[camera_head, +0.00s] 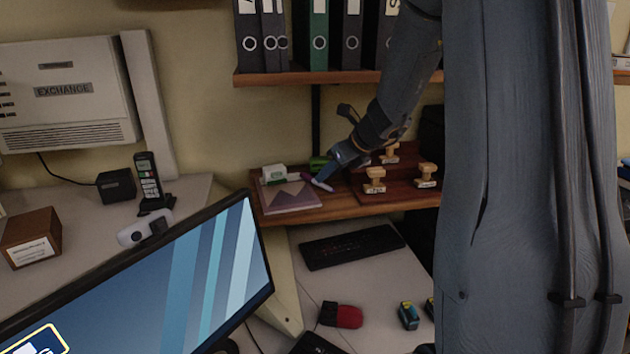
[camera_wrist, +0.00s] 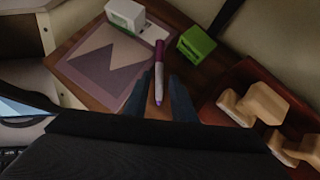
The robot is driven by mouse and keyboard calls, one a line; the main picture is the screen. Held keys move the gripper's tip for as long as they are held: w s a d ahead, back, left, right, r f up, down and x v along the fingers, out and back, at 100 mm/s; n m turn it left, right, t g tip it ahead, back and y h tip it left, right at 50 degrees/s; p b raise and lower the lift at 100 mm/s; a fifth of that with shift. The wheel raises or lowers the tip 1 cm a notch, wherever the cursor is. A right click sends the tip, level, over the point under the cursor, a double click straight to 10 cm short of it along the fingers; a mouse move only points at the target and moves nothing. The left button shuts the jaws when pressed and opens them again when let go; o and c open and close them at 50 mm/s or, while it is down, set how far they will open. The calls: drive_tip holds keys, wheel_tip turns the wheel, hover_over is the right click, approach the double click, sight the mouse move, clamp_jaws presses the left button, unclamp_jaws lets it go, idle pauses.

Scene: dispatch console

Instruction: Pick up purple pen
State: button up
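The purple pen (camera_wrist: 159,65) lies on the small wooden shelf, beside a mauve patterned notepad. In the wrist view it points away from me, with a purple cap at the far end and a pale section nearer. My gripper (camera_wrist: 160,80) is open, with one finger on each side of the pen and a gap visible on both sides. In the head view, my gripper (camera_head: 327,178) reaches down to the shelf right at the pen (camera_head: 319,184), and its fingers partly hide it.
The notepad (camera_wrist: 95,70) lies left of the pen, with a white block (camera_wrist: 125,15) behind it. A green block (camera_wrist: 196,44) is close on the right. Wooden stamps (camera_head: 375,180) stand right of my gripper. An upper shelf (camera_head: 300,78) with binders hangs above.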

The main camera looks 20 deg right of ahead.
sight(306, 177)
drive_tip(key=shift+x, duration=1.7)
drive_tip(key=c, duration=0.6)
clamp_jaws()
drive_tip(key=shift+r, duration=0.15)
